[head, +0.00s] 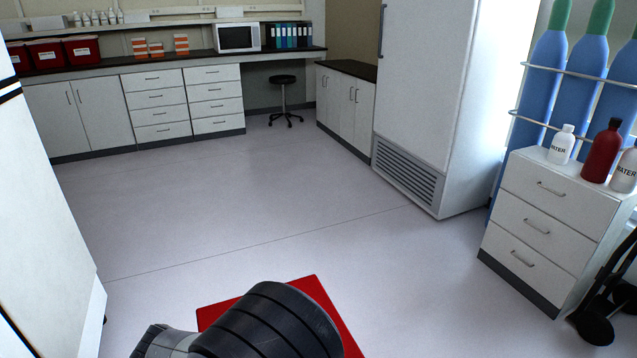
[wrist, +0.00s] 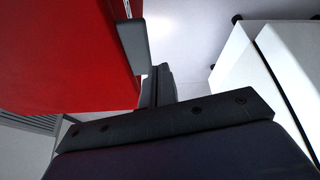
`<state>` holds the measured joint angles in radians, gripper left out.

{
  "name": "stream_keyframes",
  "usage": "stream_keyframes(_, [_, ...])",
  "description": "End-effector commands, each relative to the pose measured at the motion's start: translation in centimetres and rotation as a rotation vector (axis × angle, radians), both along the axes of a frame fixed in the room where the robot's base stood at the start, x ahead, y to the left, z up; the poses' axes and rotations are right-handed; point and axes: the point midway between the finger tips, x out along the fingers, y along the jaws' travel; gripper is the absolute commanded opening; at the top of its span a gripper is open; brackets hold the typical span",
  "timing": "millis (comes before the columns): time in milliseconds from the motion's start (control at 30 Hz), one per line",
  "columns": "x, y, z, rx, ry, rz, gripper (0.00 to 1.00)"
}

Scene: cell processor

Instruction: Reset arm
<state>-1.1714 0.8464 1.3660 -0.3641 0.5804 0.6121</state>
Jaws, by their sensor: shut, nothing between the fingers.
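My arm, dark and ribbed, shows at the bottom middle of the head view, folded low in front of the camera. My gripper's fingers are hidden in the head view. In the wrist view, my gripper (wrist: 160,84) shows as dark fingers beyond the black bracket. The fingers are together and hold nothing.
Open floor (head: 240,205) lies ahead. A tall white unit (head: 35,190) stands close at left. A white fridge (head: 425,90) and a drawer cabinet (head: 545,225) with bottles stand at right. Counters (head: 155,105) and a black stool (head: 283,80) are at the back.

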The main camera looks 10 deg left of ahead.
Motion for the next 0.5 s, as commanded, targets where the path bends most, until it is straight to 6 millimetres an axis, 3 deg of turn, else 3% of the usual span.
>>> stream_keyframes(33, [-0.2,0.1,-1.1,-0.004,0.001,0.002,0.00])
stream_keyframes(133, [-0.5,0.2,-1.9,-0.007,0.003,0.001,0.00])
stream_keyframes(500, [-0.8,0.2,-2.5,-0.012,0.006,0.001,0.00])
